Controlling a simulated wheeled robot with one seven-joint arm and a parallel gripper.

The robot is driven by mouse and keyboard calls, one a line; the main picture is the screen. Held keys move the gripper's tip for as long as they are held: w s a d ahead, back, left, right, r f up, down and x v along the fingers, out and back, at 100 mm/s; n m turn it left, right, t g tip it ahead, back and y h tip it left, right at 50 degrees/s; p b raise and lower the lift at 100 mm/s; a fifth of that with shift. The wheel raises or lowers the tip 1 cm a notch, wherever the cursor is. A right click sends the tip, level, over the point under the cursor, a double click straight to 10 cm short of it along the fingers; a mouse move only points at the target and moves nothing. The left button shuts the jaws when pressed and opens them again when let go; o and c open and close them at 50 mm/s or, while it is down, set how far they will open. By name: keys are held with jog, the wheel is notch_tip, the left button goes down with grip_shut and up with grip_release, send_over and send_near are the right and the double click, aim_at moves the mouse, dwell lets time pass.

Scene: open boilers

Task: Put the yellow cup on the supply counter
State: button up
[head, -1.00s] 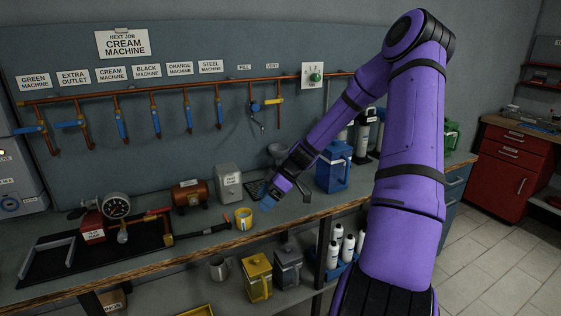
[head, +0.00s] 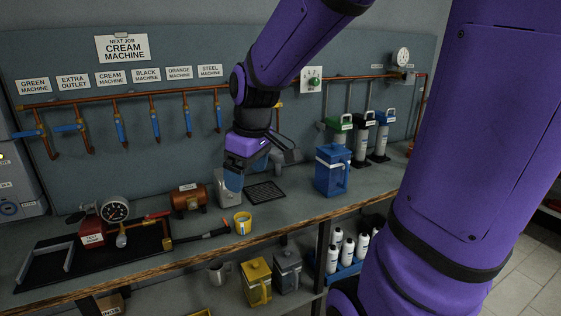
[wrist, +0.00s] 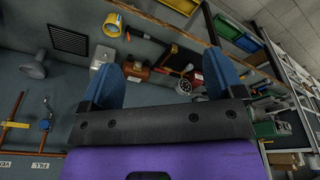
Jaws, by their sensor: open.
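The yellow cup (head: 243,222) stands upright near the front edge of the workbench (head: 290,208), beside a black-handled tool. It also shows in the wrist view (wrist: 113,25), beyond my fingers and off to the upper left. The cup is outside the fingers. No surface in view is labelled as the supply counter.
A blue lidded jug (head: 331,172) stands right of my gripper, with a dark grate (head: 265,191) between. A copper tank (head: 190,196), a gauge pump (head: 116,210) and a black-handled tool (head: 201,236) lie left. Jugs and bottles fill the lower shelf.

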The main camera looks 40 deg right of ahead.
jog(key=s+a+r+m+t, duration=0.1)
jog(key=s+r+m, duration=0.1)
jog(key=s, duration=0.4)
jog(key=s+a+r+m+t, duration=0.1)
jog(key=s+r+m+t, duration=0.1)
jog(key=s+r, duration=0.3)
jog(key=shift+s+a, duration=0.3)
jog(key=shift+s, duration=0.85)
jog(key=shift+r, duration=0.1)
